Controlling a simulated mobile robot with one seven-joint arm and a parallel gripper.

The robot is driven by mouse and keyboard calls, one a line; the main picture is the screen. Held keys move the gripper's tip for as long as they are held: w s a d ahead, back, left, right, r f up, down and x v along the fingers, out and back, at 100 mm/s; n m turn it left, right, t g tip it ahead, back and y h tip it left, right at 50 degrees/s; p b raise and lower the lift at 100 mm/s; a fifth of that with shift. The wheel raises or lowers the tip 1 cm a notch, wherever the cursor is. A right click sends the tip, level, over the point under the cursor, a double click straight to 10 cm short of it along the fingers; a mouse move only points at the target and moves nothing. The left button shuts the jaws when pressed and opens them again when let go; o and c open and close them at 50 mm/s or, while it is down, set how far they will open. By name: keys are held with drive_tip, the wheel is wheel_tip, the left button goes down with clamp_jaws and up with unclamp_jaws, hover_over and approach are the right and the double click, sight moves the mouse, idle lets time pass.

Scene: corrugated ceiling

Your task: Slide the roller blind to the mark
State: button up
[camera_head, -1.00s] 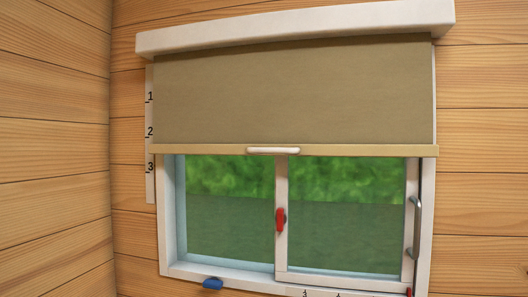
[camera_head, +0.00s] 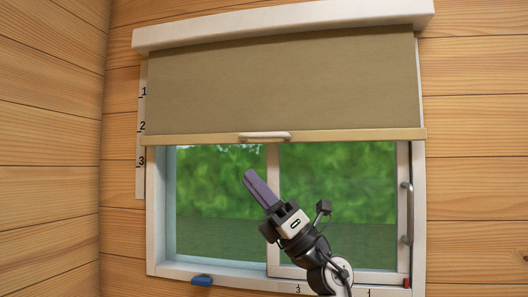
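The olive roller blind (camera_head: 285,88) hangs partly lowered over the upper window. Its tan bottom bar (camera_head: 200,139) has a pale handle (camera_head: 264,136) at the middle. The white scale strip (camera_head: 140,183) at the left is numbered 1, 2, 3 from top down; the bar's left end lies between marks 2 and 3, just below 2. My gripper (camera_head: 260,188) is in front of the window below the handle, apart from it in the picture, pointing up and left. Its fingers overlap in this view, so any gap is hidden. Nothing shows in its grasp.
The window frame (camera_head: 158,225) has a blue piece (camera_head: 202,280) at its lower left and a metal grab handle (camera_head: 406,212) at its right. A second numbered strip (camera_head: 325,290) runs along the bottom, partly behind my arm. A white box (camera_head: 285,24) tops the blind.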

sight(263, 135)
drive_tip(key=w+d+m+t+h, duration=0.2)
drive_tip(key=w+d+t+h, duration=0.1)
drive_tip(key=d+t, duration=0.55)
drive_tip(key=shift+g, duration=0.95)
drive_tip(key=p+x, duration=0.1)
drive_tip(key=x, duration=0.3)
drive_tip(key=d+r+x, duration=0.1)
drive_tip(key=x, duration=0.3)
drive_tip(key=p+x, duration=0.1)
drive_tip(key=x, duration=0.4)
drive_tip(key=shift+d+r+p, duration=0.1)
drive_tip(key=shift+d+p, duration=0.1)
drive_tip(key=shift+p, duration=0.15)
clamp_jaws()
